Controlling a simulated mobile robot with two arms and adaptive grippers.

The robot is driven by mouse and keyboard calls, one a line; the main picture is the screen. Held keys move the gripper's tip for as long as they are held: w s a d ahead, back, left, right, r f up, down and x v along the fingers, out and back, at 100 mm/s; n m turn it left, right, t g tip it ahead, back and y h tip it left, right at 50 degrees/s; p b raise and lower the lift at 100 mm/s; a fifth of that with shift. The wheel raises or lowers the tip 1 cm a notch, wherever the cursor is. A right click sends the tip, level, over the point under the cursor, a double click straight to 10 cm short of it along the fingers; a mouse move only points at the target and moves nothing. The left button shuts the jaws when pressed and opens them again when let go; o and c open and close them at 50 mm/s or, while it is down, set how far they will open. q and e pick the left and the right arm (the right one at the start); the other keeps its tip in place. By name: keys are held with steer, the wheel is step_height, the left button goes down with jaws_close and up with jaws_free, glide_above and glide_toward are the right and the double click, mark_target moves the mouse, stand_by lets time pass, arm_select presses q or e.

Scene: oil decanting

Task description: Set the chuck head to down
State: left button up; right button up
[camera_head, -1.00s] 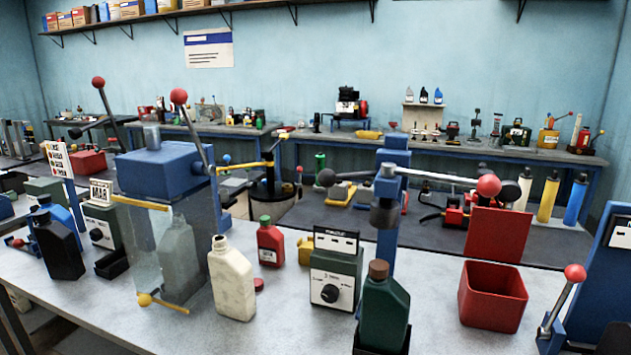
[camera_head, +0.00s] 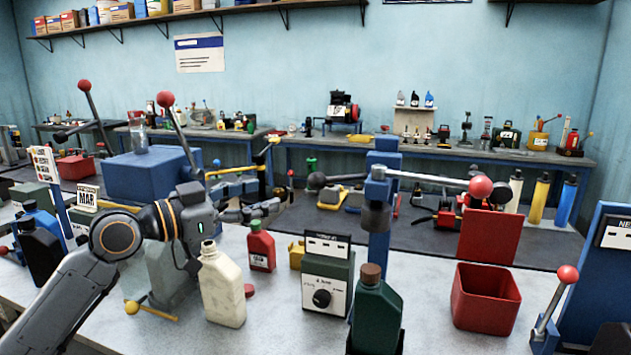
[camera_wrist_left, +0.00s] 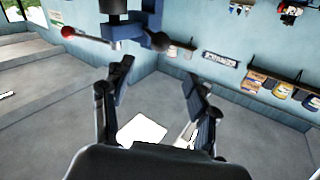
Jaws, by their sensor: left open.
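The capping press has a blue column (camera_head: 378,246) with a dark cylindrical chuck head (camera_head: 375,216) high above the brown cap of a dark green bottle (camera_head: 376,312). Its lever lies nearly level, with a red knob (camera_head: 481,187) at the right and a dark ball (camera_head: 316,181) at the left. The lever's red knob also shows in the left wrist view (camera_wrist_left: 68,32). My left gripper (camera_head: 274,201) is open and empty, left of the press and apart from it. Its spread fingers show in the left wrist view (camera_wrist_left: 158,76). My right gripper is not in view.
A cream bottle (camera_head: 222,285) stands below my left gripper, with a red bottle (camera_head: 261,247) and a control box (camera_head: 327,275) beside it. A red bin (camera_head: 486,297) stands right of the press. A red-knobbed lever (camera_head: 568,275) is at the far right.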

mark_target(309, 183)
arm_select(q)
steer(key=p+x, duration=0.4)
steer(key=x, duration=0.9)
steer(key=shift+a+r+p, duration=0.1)
steer(key=shift+p, duration=0.2)
steer(key=shift+w+d, duration=0.3)
steer(key=shift+d, duration=0.05)
jaws_close()
